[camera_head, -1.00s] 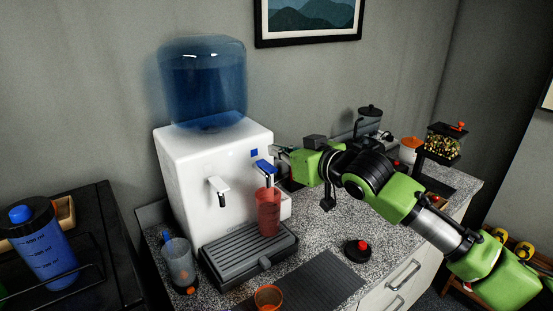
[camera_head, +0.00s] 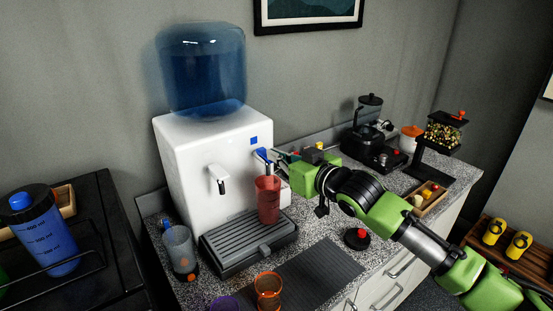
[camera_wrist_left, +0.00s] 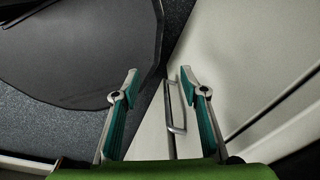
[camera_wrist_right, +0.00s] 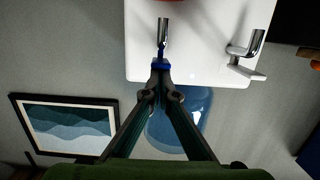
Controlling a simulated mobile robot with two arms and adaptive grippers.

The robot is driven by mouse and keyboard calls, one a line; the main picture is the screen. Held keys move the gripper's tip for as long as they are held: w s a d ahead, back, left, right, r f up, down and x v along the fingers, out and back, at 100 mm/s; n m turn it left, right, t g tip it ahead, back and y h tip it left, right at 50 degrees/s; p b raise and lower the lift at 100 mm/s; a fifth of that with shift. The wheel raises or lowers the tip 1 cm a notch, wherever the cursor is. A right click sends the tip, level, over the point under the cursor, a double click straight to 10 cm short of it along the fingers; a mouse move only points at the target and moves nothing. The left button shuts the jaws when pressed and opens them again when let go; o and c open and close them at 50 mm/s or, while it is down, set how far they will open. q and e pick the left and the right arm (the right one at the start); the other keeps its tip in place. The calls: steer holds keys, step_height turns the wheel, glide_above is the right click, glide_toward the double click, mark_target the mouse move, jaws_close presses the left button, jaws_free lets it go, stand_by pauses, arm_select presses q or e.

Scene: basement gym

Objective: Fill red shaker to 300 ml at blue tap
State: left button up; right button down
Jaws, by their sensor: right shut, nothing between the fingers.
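The red shaker (camera_head: 268,202) stands upright on the drip tray (camera_head: 240,244) under the blue tap (camera_head: 262,156) of the white dispenser (camera_head: 205,140). Its water level is too small to read. My right gripper (camera_head: 274,160) is shut and empty, its tips at the blue lever. In the right wrist view the closed fingertips (camera_wrist_right: 161,68) overlap the blue lever (camera_wrist_right: 160,63); whether they press it I cannot tell. My left gripper (camera_wrist_left: 160,78) is open and empty in the left wrist view, over a drawer handle, far from the shaker.
A grey shaker (camera_head: 180,250) stands left of the tray. An orange cup (camera_head: 268,288) and a purple item (camera_head: 222,303) are in front, by a dark ribbed mat (camera_head: 315,272). A black lid with a red top (camera_head: 357,238) lies right. A blue bottle (camera_head: 45,235) is far left.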

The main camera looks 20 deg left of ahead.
arm_select(q)
steer(key=shift+f, duration=0.55)
arm_select(e)
steer(key=shift+f, duration=0.35)
arm_select(q)
step_height(320, 180, up, 5)
steer(key=p, duration=0.5)
arm_select(e)
step_height(320, 180, up, 5)
arm_select(q)
steer(key=f+b, duration=0.4)
steer(key=shift+s+d+f, duration=0.2)
steer(key=shift+d+f, duration=0.1)
steer(key=shift+f, duration=0.05)
arm_select(e)
steer(key=f+v, duration=0.2)
steer(key=v, duration=0.8)
steer(key=shift+s+d, duration=0.3)
